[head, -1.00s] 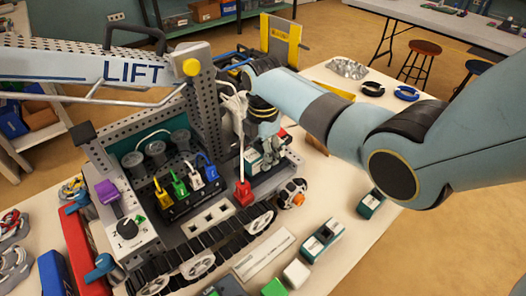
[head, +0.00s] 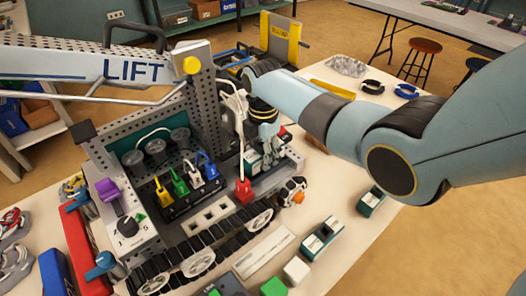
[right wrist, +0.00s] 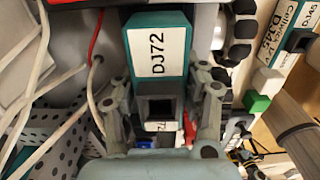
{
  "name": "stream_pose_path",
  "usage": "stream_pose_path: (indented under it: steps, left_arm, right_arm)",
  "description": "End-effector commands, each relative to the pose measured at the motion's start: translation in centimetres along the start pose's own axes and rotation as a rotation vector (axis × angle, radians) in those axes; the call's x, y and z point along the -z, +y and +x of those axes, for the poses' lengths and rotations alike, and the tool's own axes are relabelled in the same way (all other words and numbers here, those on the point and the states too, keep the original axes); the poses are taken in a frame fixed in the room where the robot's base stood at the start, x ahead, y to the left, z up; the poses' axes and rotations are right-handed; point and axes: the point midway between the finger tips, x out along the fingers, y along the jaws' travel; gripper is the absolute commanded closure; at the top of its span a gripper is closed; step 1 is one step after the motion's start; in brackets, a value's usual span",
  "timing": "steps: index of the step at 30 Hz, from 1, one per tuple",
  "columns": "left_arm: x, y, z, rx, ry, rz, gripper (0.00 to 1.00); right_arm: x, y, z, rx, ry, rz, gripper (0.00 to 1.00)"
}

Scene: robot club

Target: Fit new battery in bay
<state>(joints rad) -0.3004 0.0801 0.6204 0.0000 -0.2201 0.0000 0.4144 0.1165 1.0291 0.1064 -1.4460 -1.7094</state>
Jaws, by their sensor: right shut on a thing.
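My right gripper (head: 268,140) reaches down over the right end of the tracked model (head: 222,212). It is shut on a teal and white battery (head: 252,162), which sits low at the model's deck behind the red plug (head: 244,190). In the right wrist view the battery (right wrist: 158,55) bears the label DJ72, and the fingers (right wrist: 163,108) close on its grey middle part. The bay itself is mostly hidden by battery and gripper, so I cannot tell whether the battery is fully seated. My left gripper is out of view.
Two other teal and white batteries lie on the table, one in front (head: 322,238) and one farther right (head: 371,201). A white cable (head: 241,140) rises from the red plug beside the gripper. The LIFT boom (head: 100,72) spans the upper left. Small green (head: 273,287) and white blocks (head: 296,270) lie in front.

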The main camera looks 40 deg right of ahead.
Motion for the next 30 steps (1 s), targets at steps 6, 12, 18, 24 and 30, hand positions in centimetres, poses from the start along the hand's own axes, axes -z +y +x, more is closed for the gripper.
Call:
stream_pose_path:
  steps: [6, 12, 18, 24, 30]
  left_arm:
    - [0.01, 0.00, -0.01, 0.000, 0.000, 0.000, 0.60]
    - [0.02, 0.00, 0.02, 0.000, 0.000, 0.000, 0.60]
    - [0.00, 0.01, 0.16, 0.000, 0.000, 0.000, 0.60]
    - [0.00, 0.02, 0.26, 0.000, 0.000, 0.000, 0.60]
    - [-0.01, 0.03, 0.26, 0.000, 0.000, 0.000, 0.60]
  right_arm:
    - [-0.01, 0.11, -0.07, -0.003, 0.000, 0.000, 1.00]
    - [-0.01, 0.11, 0.02, -0.003, 0.000, 0.000, 1.00]
    - [0.00, 0.11, 0.40, -0.002, 0.000, 0.000, 1.00]
    - [-0.01, 0.10, 0.75, -0.002, 0.000, 0.000, 1.00]
    - [0.01, 0.05, 0.83, -0.001, 0.000, 0.000, 1.00]
